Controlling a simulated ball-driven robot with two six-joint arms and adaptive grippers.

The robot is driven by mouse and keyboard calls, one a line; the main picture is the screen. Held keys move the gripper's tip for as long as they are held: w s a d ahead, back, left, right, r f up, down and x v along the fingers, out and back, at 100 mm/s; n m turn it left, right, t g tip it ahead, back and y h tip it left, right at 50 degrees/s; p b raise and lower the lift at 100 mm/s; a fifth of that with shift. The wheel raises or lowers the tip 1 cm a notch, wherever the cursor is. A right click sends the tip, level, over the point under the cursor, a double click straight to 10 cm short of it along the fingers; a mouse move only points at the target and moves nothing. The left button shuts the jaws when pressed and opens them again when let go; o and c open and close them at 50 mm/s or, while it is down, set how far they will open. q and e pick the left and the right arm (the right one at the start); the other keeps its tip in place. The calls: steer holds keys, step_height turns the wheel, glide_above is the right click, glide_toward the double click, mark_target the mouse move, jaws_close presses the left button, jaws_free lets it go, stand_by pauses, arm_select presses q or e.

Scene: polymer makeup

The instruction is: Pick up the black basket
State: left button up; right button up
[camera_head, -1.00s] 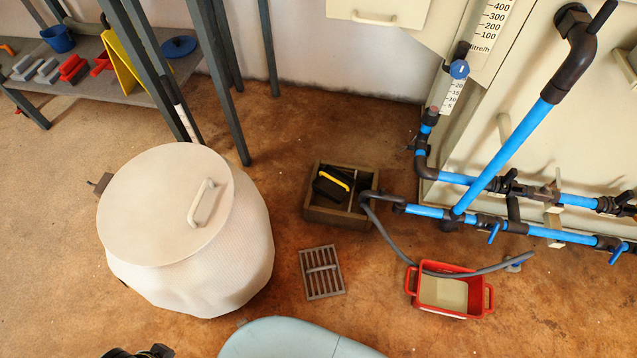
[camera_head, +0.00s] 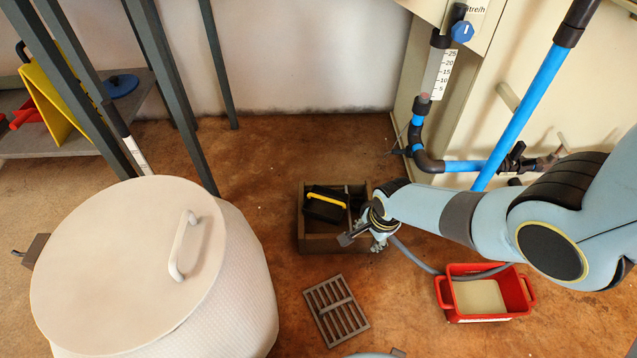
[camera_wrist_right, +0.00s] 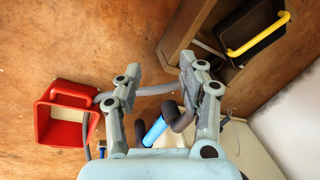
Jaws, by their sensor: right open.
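The black basket (camera_head: 322,211) with a yellow handle sits inside the left part of a wooden crate (camera_head: 320,244) on the floor. In the right wrist view the black basket (camera_wrist_right: 262,22) and its yellow handle show at the upper right, in the crate (camera_wrist_right: 176,42). My right gripper (camera_head: 362,241) is at the crate's right front, beside the basket and apart from it. In the right wrist view the right gripper (camera_wrist_right: 160,66) has its fingers spread with nothing between them. My left gripper is not in view.
A red container (camera_head: 483,292) stands at the right with a grey hose near it. A floor grate (camera_head: 336,310) lies in front of the crate. A large white lidded drum (camera_head: 130,265) fills the left. Blue pipes (camera_head: 525,110) and a pale cabinet stand at the right.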

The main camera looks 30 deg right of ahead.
steer(key=w+d+f+m+b, duration=0.15)
steer(key=w+m+b, duration=0.35)
steer(key=w, duration=0.6)
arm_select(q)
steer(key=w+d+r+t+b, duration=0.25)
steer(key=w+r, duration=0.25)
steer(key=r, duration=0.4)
arm_select(e)
steer(key=m, duration=0.6)
glide_toward(326, 199)
steer(key=shift+t+y, duration=0.4)
steer(key=b+x, duration=0.2)
steer(key=x, duration=0.1)
steer(key=b+x, duration=0.1)
steer(key=shift+s+d+f+b, duration=0.2)
steer(key=shift+d+f+b, duration=0.1)
steer(key=shift+f, duration=0.1)
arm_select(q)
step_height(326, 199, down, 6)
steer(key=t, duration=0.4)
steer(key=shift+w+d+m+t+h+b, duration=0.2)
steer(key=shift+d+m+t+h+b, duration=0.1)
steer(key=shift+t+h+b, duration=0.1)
arm_select(e)
steer(key=shift+w+f, duration=0.2)
steer(key=shift+f, duration=0.15)
